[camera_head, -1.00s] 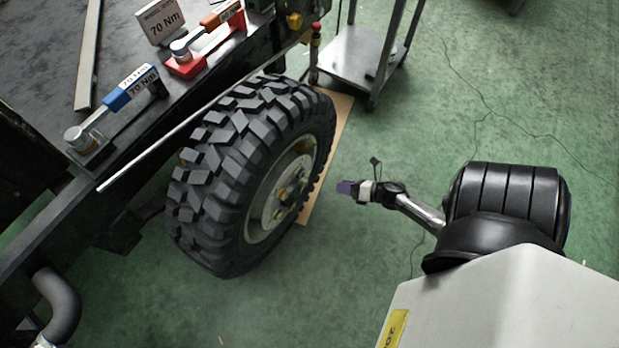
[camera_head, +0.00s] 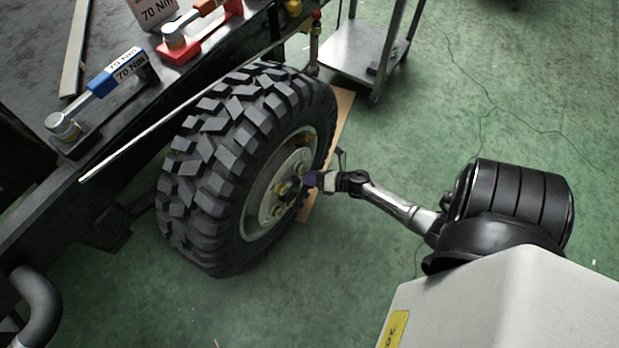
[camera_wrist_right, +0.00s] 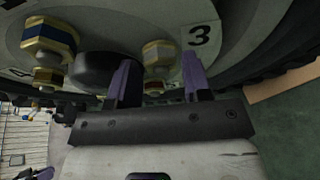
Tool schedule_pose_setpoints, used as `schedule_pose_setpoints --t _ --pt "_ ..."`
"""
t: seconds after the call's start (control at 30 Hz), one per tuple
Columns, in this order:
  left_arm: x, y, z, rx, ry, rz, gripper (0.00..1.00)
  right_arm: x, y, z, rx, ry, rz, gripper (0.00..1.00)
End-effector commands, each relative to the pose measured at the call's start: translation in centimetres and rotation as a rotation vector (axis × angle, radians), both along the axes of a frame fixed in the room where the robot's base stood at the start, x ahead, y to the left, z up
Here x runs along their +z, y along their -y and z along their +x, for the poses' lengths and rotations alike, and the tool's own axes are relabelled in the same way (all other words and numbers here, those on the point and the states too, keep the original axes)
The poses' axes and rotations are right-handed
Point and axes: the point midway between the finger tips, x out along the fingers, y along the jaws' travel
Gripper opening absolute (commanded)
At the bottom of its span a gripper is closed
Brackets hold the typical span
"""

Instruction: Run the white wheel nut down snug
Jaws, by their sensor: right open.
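The wheel (camera_head: 215,165) stands upright with its hub face (camera_head: 265,205) toward my right arm. My right gripper (camera_head: 309,180) is at the hub's right side in the head view. In the right wrist view its two purple fingers (camera_wrist_right: 160,80) are open. A brass-coloured nut with a pale, whitish band (camera_wrist_right: 157,55) shows between and just beyond the fingertips, beside the number 3 label. I cannot tell whether the fingers touch it. A blue-banded nut (camera_wrist_right: 48,36) and another brass nut (camera_wrist_right: 48,68) sit to the left, past the dark hub cap (camera_wrist_right: 103,70).
A blue-handled torque wrench (camera_head: 100,85) and a red-and-orange one (camera_head: 200,30) rest on the dark chassis deck, with 70 Nm labels. A metal cart (camera_head: 355,50) stands behind the wheel. Green floor is clear at the right.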

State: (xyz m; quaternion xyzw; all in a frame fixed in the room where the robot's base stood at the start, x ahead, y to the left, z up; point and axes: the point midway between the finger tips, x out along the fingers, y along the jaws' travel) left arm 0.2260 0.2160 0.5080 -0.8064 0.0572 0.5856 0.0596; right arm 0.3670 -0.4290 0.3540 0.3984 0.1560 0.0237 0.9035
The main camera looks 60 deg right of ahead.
Motion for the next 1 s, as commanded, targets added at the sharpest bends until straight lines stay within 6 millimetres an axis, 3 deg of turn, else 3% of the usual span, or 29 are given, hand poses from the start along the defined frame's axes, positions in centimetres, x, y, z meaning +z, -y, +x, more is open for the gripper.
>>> schedule_pose_setpoints --t 0.47,0.83,1.0 --pt "-0.40 -0.33 -0.05 -0.008 -0.001 0.011 0.45 -0.19 -0.11 0.91 -0.002 0.000 0.001 0.45" --pt "-0.40 -0.11 -0.06 -0.003 -0.002 0.005 0.45 -0.20 -0.12 0.89 -0.001 0.001 0.001 0.11" --pt "-0.76 0.06 -0.05 0.001 -0.002 -0.002 0.45 -0.48 0.01 0.88 -0.003 0.007 0.079 0.10"
